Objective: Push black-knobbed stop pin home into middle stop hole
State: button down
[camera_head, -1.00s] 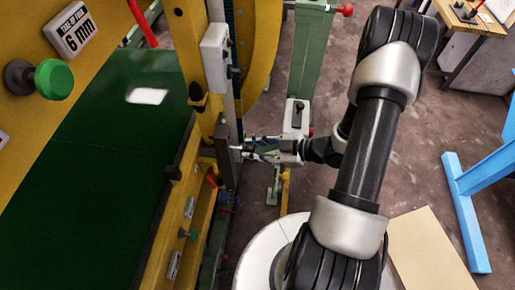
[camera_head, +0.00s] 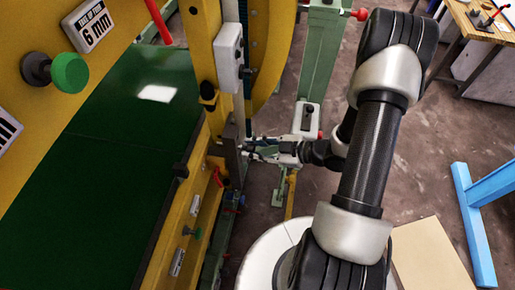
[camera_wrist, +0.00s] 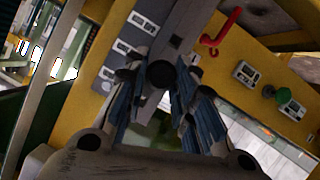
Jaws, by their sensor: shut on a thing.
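The black knob of the stop pin (camera_wrist: 160,74) is between my gripper's fingers in the wrist view. My gripper (camera_wrist: 161,68) is shut on it, with blue-padded fingers on both sides. The knob is in front of a grey plate (camera_wrist: 172,30) on the machine; the pin's shaft and the stop holes are hidden, so I cannot tell how deep the pin sits. Several white label plates (camera_wrist: 121,46) lie along the grey plate's left side. In the head view my gripper (camera_head: 250,150) is against the machine's grey upright bar (camera_head: 232,150), too small to show the pin.
A red handle (camera_wrist: 221,30) sticks out close to the right of the fingers, and a green knob (camera_wrist: 268,91) is farther right. In the head view a green post (camera_head: 322,55) stands behind my gripper. A blue frame (camera_head: 475,220) and a workbench (camera_head: 470,35) stand at the right.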

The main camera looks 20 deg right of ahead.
jog(key=shift+w+a, duration=0.2)
jog(key=shift+a, duration=0.1)
jog(key=c, duration=1.2)
grip_release()
jog(key=shift+c, duration=0.2)
jog(key=shift+d, duration=0.1)
jog(key=v, duration=1.2)
